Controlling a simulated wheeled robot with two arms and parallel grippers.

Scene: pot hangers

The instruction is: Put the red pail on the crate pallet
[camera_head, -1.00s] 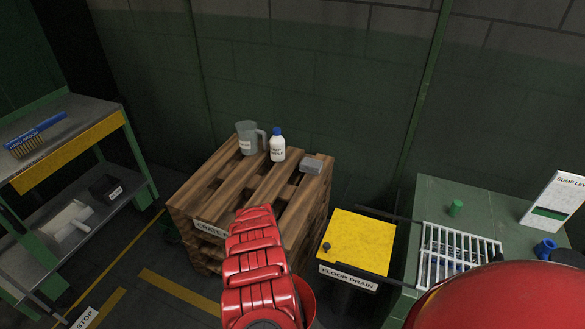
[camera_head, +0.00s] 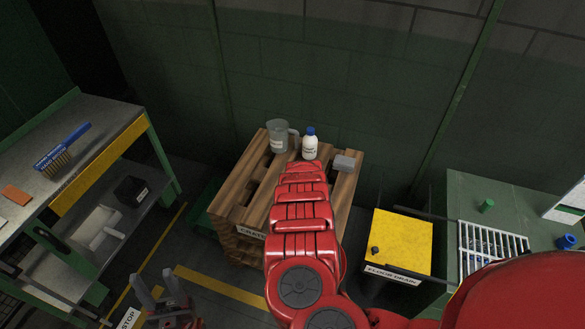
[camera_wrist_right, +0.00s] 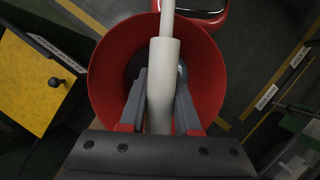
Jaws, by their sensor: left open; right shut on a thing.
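The crate pallet (camera_head: 240,190) is a stack of brown wooden slats against the back wall. My right arm crosses in front of its middle and hides part of its top and front. In the right wrist view my right gripper (camera_wrist_right: 160,90) is shut on the white grip of the red pail (camera_wrist_right: 110,80). The pail's open mouth faces the camera. In the head view the arm hides the pail, or nearly all of it. My left gripper (camera_head: 157,285) is open and empty at the bottom left, over the floor.
A grey jug (camera_head: 278,136), a white bottle (camera_head: 310,146) and a grey block (camera_head: 345,162) stand along the pallet's back. A yellow-topped floor drain box (camera_head: 402,240) is to its right, then a green bench (camera_head: 470,200). A shelf cart (camera_head: 95,165) stands left.

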